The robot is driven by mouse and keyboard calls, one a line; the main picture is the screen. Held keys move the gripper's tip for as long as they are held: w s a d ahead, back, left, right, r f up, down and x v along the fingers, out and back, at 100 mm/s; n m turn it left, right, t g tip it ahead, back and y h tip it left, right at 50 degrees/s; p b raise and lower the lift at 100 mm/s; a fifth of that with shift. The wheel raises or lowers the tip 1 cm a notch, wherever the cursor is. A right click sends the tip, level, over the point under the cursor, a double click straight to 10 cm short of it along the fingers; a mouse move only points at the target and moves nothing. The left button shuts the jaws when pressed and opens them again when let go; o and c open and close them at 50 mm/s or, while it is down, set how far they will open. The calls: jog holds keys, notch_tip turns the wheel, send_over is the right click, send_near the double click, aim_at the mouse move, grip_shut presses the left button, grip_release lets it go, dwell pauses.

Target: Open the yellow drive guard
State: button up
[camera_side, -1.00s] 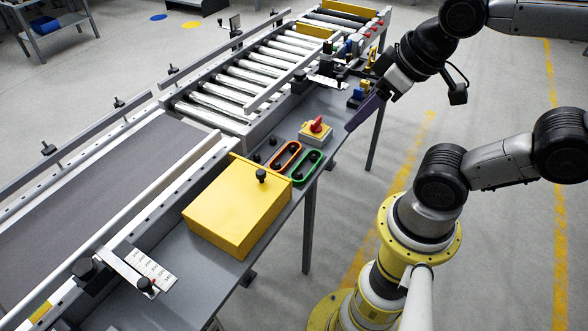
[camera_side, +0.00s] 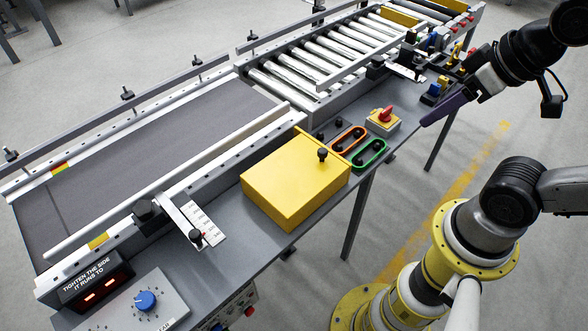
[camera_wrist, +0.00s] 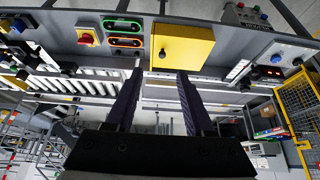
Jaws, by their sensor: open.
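The yellow drive guard (camera_side: 292,185) is a box-shaped cover on the grey bench beside the belt, and it looks closed. A black knob (camera_side: 322,155) stands on its top near the back right corner. The guard also shows at the top middle of the wrist view (camera_wrist: 185,45), with its knob (camera_wrist: 162,53) near the left edge. My gripper (camera_wrist: 159,76) is open with dark purple fingers and nothing between them. In the side view my gripper (camera_side: 426,122) is off to the right of the guard, near the red rotary switch (camera_side: 385,115), touching neither.
An orange-rimmed slot (camera_side: 347,139) and a green-rimmed slot (camera_side: 370,153) lie between guard and switch. The belt (camera_side: 140,170) and its rail run behind the guard. A scale plate (camera_side: 197,224) is at its left. A blue dial (camera_side: 145,300) is front left. Open floor lies in front.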

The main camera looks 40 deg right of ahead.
jog(key=shift+o, duration=0.4)
jog(key=shift+n, duration=0.4)
jog(key=n+g, duration=0.6)
jog(key=n, duration=0.2)
send_over(323, 150)
notch_tip(323, 150, down, 12)
notch_tip(323, 150, down, 13)
grip_shut()
